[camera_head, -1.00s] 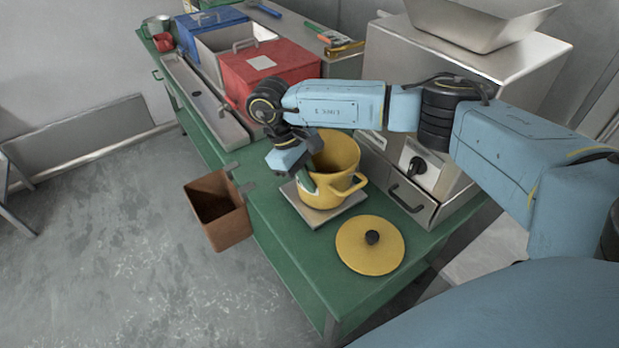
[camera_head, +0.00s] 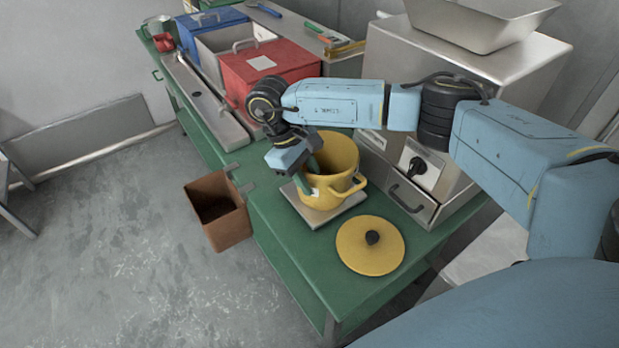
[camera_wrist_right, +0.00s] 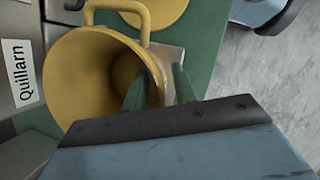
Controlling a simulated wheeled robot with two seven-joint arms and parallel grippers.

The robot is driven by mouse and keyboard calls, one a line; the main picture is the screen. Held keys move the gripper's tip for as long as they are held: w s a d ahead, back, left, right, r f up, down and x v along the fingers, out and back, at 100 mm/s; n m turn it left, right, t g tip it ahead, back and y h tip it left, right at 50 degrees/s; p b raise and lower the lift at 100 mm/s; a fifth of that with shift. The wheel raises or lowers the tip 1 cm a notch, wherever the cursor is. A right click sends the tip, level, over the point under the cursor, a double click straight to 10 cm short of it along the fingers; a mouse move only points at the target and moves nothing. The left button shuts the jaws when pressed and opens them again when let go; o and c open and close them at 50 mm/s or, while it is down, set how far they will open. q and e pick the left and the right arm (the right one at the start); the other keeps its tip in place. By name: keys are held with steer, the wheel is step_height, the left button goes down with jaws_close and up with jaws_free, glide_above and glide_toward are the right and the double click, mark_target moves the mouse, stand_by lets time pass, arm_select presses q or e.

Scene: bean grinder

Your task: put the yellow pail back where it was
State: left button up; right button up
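The yellow pail (camera_head: 328,190) stands upright on the square metal plate (camera_head: 348,206) in front of the grinder. Its handle points to the lower right, and a small pale label shows on its side. My right gripper (camera_head: 312,165) is at the pail's rim on the left side. In the right wrist view its green fingers (camera_wrist_right: 162,92) straddle the wall of the pail (camera_wrist_right: 75,75), one inside and one outside, with a visible gap by the outer finger. The fingertips are partly hidden by the pail. My left gripper is not in view.
A yellow lid (camera_head: 370,246) with a black knob lies on the green table (camera_head: 290,250). The steel grinder (camera_head: 440,85) stands behind the pail. A brown bin (camera_head: 228,225) hangs at the table's left edge. A red box (camera_head: 268,68) stands further back.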

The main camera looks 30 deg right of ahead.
steer(key=v, duration=1.1)
steer(key=shift+a+r, duration=0.2)
steer(key=shift+r, duration=0.1)
steer(key=shift+w+f, duration=0.1)
stand_by(0.5)
